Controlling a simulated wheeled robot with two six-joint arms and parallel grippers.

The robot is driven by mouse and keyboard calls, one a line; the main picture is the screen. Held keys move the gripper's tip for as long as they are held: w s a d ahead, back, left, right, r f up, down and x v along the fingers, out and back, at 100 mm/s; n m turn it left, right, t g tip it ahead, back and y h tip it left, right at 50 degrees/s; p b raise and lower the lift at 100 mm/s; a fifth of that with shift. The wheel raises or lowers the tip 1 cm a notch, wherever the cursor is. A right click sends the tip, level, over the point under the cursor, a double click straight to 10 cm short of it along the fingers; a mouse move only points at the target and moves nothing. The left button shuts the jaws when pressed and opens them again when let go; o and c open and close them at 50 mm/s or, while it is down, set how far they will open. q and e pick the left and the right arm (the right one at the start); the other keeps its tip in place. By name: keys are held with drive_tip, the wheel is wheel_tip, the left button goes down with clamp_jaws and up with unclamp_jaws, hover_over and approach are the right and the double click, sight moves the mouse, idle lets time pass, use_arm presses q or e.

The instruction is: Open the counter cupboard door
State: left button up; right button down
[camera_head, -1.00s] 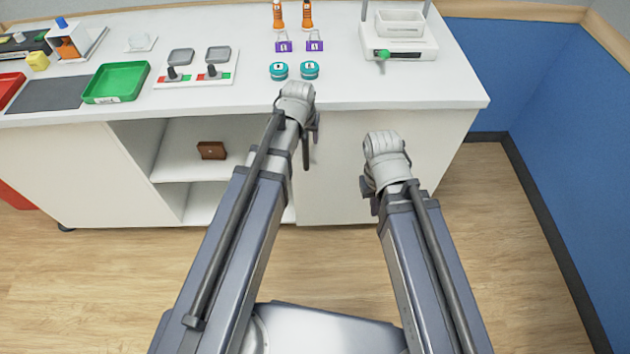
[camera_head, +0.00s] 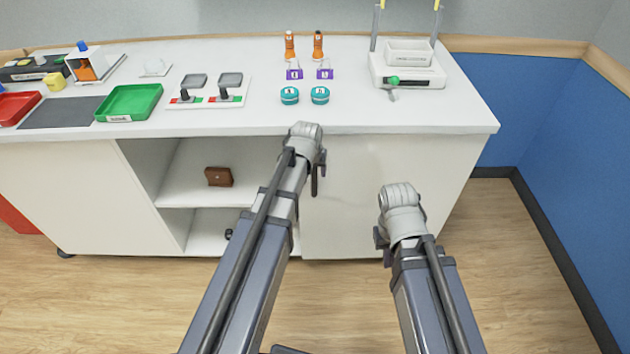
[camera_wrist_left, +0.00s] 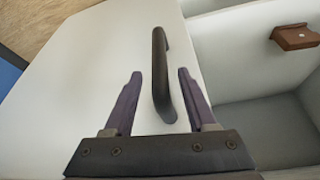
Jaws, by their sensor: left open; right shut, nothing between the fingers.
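The white cupboard door (camera_head: 350,215) is under the right part of the counter and looks closed. Its dark bar handle (camera_head: 314,180) is near the door's left edge. In the left wrist view the handle (camera_wrist_left: 160,70) stands between the two purple fingers of my left gripper (camera_wrist_left: 160,74), with gaps on both sides. My left gripper (camera_head: 318,163) is open at the door; its fingers are largely hidden by my wrist in the head view. My right gripper (camera_head: 382,238) is shut and empty in front of the door's right part, its fingertips mostly hidden.
Open shelves left of the door hold a brown box (camera_head: 218,177). The countertop (camera_head: 265,80) above carries a green tray (camera_head: 130,101), teal round items (camera_head: 320,95), purple padlocks (camera_head: 294,74) and a white device (camera_head: 407,70). A blue wall (camera_head: 570,130) stands right. Wooden floor (camera_head: 130,300) is clear.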

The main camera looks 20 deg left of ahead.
use_arm(q)
drive_tip(key=b+x, duration=0.4)
drive_tip(key=x, duration=0.1)
drive_tip(key=shift+f, duration=0.25)
drive_tip(key=shift+c, duration=0.2)
clamp_jaws()
idle(1.1)
